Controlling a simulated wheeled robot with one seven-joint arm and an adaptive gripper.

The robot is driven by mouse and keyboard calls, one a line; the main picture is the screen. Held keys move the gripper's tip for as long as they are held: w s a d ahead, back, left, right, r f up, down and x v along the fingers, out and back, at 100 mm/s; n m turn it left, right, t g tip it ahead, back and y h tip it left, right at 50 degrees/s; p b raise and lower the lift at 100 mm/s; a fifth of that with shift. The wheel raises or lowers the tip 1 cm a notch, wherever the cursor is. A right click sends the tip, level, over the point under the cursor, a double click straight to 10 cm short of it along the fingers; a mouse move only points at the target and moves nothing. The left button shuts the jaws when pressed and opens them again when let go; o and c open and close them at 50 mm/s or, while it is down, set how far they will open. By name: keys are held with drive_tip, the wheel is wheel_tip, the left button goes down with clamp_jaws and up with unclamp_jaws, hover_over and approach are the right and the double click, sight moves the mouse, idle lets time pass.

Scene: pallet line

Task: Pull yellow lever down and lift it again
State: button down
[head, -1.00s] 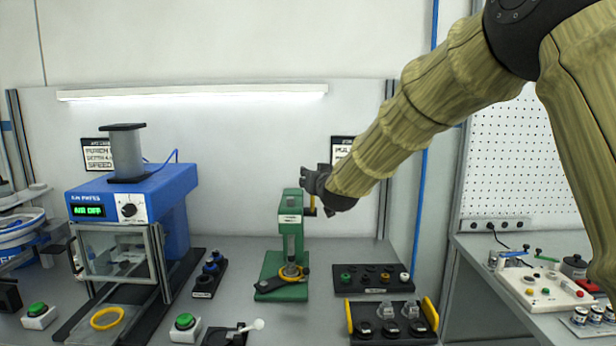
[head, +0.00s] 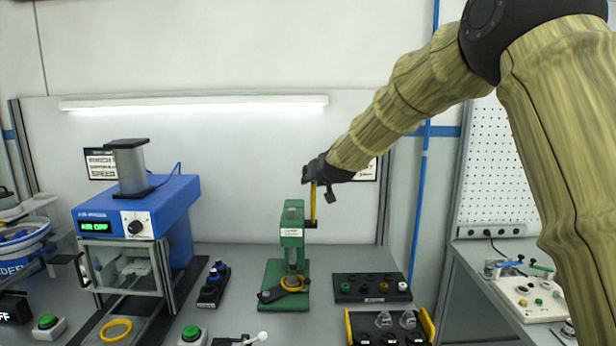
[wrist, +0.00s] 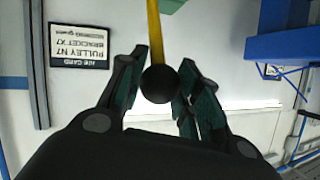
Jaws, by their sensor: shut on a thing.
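The yellow lever (head: 313,201) stands upright at the right side of the green press (head: 291,238) in the head view. My gripper (head: 309,175) is at the lever's top end. In the wrist view, the lever's yellow rod (wrist: 154,40) ends in a round black knob (wrist: 160,84). The fingers of my gripper (wrist: 160,88) are on both sides of this knob and shut on it. In the head view my gripper hides most of the knob.
A blue press (head: 140,207) stands to the left. A black tray with knobs (head: 371,288) lies right of the green press, with a yellow-handled tray (head: 391,327) in front. Green buttons (head: 191,333) stand at the front left.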

drive_tip(key=shift+w+r, duration=0.15)
drive_tip(key=shift+r, duration=0.2)
drive_tip(key=c, duration=1.3)
unclamp_jaws()
drive_tip(key=shift+c, duration=0.2)
drive_tip(key=o, duration=0.3)
drive_tip(key=shift+w+f, duration=0.1)
drive_tip(key=shift+o, duration=0.3)
drive_tip(key=shift+f, duration=0.1)
drive_tip(key=shift+s, duration=0.2)
drive_tip(key=v, duration=1.1)
drive_tip(key=shift+s, duration=0.25)
drive_tip(key=shift+d, duration=0.15)
